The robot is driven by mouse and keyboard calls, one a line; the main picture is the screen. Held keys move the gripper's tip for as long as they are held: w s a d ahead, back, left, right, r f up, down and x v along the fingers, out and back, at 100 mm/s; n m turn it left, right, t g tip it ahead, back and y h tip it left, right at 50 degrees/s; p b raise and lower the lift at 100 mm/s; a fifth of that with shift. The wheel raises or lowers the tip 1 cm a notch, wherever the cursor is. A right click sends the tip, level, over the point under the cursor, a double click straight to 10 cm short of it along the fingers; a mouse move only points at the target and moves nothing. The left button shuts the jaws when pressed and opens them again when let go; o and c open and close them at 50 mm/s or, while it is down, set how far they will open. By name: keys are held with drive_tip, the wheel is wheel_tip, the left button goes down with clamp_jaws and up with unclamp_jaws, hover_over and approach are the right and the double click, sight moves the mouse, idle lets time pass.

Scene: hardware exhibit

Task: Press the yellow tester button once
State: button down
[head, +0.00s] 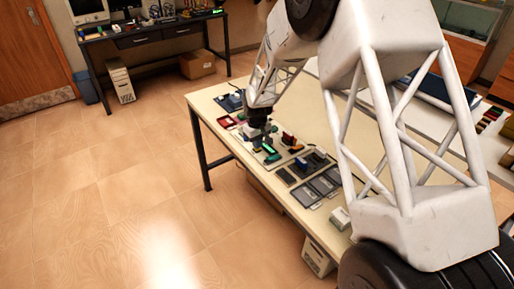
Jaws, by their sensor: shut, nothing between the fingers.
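My gripper (262,138) is dark and points down over the near-left part of the cream table (206,103). It is shut and holds nothing. Its fingertips are small in the view, close above or at a group of small devices, and I cannot tell whether they touch one. A device with a bright green strip (270,149) lies just below the gripper. No yellow tester button can be made out; it may be hidden by the gripper or too small to see.
A red block (288,138), flat dark panels (307,194) and a small white box (340,217) are on the table. A red tray (226,122) and a blue item (231,102) lie left of the gripper. My arm covers much of the table's right side.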

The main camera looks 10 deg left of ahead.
drive_tip(key=shift+f, duration=0.4)
idle(0.3)
drive_tip(key=shift+r, duration=3.5)
